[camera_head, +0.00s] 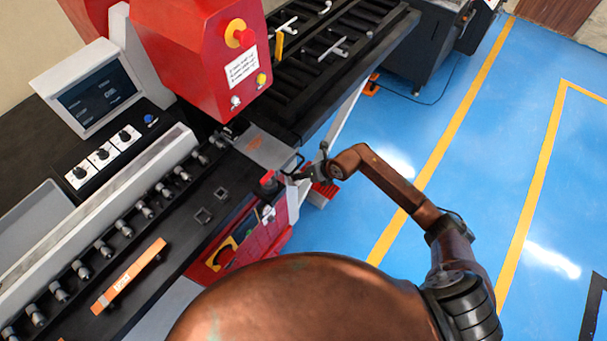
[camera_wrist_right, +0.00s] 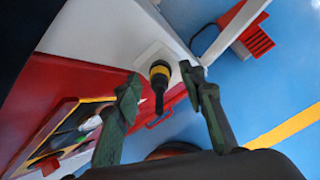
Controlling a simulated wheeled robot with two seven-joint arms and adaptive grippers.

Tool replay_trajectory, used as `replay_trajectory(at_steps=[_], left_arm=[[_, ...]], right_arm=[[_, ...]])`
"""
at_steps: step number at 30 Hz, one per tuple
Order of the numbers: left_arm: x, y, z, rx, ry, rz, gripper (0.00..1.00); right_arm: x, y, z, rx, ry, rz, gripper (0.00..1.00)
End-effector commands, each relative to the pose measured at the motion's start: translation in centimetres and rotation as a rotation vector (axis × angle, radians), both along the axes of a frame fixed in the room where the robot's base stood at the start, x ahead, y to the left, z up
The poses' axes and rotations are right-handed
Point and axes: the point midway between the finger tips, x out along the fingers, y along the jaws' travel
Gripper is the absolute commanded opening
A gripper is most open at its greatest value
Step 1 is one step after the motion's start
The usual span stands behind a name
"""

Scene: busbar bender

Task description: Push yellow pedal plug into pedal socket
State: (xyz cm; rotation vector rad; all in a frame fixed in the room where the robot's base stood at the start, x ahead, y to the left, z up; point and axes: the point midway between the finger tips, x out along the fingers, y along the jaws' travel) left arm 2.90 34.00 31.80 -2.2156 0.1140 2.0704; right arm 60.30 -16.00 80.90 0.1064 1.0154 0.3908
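The yellow pedal plug (camera_wrist_right: 160,72) shows in the right wrist view as a black body with a yellow ring. Its black tail points toward the camera. It sits at a pale square socket plate (camera_wrist_right: 150,52) on the machine's side; I cannot tell how deep it is in. My right gripper (camera_wrist_right: 161,77) is open, with one green finger on each side of the plug and visible gaps to it. In the head view my right gripper (camera_head: 291,176) is small and dark beside the machine's front corner, and the plug cannot be made out there. My left gripper is not in view.
The red and grey busbar machine (camera_head: 200,50) fills the left, with a screen (camera_head: 92,92) and an orange bar (camera_head: 128,276) on its bed. A red slotted part (camera_wrist_right: 257,40) is near the socket. Blue floor (camera_head: 480,140) at the right is free.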

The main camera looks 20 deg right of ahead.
Motion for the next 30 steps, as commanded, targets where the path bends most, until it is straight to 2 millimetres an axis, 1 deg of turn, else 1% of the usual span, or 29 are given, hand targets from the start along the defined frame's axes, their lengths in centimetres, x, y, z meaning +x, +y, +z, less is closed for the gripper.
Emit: replay_trajectory(at_steps=[6,10,14,18,24,30], left_arm=[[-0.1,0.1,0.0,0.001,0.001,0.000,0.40],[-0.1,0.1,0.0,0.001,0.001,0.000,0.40],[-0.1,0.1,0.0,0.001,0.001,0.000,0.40],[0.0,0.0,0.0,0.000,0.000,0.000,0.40],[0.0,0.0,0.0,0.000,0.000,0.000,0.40],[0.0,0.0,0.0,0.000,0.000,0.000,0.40]], right_arm=[[0.0,-0.1,0.0,0.000,0.000,0.000,0.37],[-0.4,-0.4,0.8,0.000,-0.002,0.000,0.37],[-1.4,-1.3,2.5,-0.002,-0.002,0.000,0.37],[-2.8,-2.4,5.0,-0.003,-0.003,0.001,0.37],[-4.5,-3.8,8.0,-0.002,-0.002,0.000,0.37],[-5.4,-4.4,9.5,-0.001,0.000,0.000,0.37]])
